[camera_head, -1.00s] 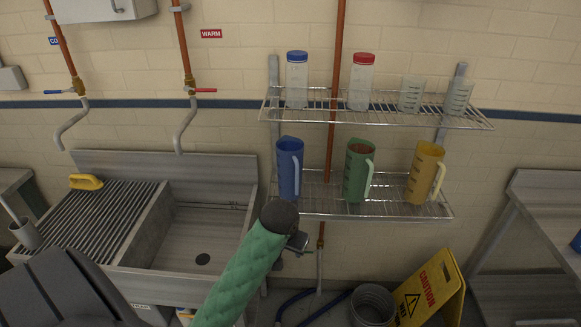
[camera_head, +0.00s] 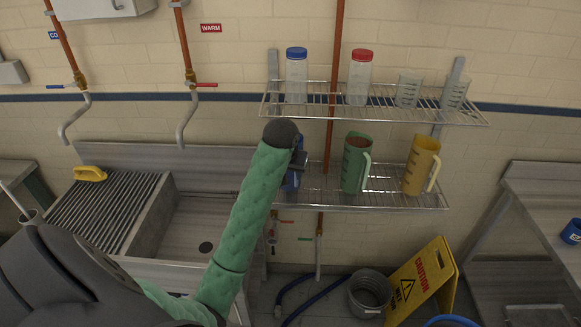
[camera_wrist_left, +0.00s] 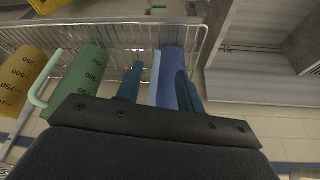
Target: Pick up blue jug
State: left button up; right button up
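The blue jug (camera_head: 290,181) stands on the lower wire shelf (camera_head: 322,199), mostly hidden behind my left arm in the head view. In the left wrist view the blue jug (camera_wrist_left: 171,72) shows its pale handle (camera_wrist_left: 155,78) toward me. My left gripper (camera_head: 299,158) is at the jug, its tip partly hidden by the wrist. In the left wrist view my left gripper (camera_wrist_left: 158,88) has its fingers apart, one on each side of the handle, with one finger overlapping the jug body. I cannot tell whether they touch. My right gripper is not in view.
A green jug (camera_head: 356,165) and a yellow jug (camera_head: 421,167) stand to the right on the same shelf. Bottles and beakers stand on the upper shelf (camera_head: 330,109). A sink (camera_head: 196,222) is at left. A caution sign (camera_head: 421,279) and a grey bucket (camera_head: 369,293) are below.

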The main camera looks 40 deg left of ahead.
pick_arm(q)
jog(key=w+f, duration=0.1)
jog(key=w, duration=0.1)
jog(key=w+a+f+p, duration=0.1)
jog(key=w, duration=0.1)
jog(key=w+a+f+p, duration=0.1)
jog(key=w, duration=0.1)
jog(key=shift+w+f, duration=0.2)
jog(key=shift+w, duration=0.05)
jog(key=shift+w+a+f, duration=0.15)
jog(key=shift+f, duration=0.45)
grip_shut()
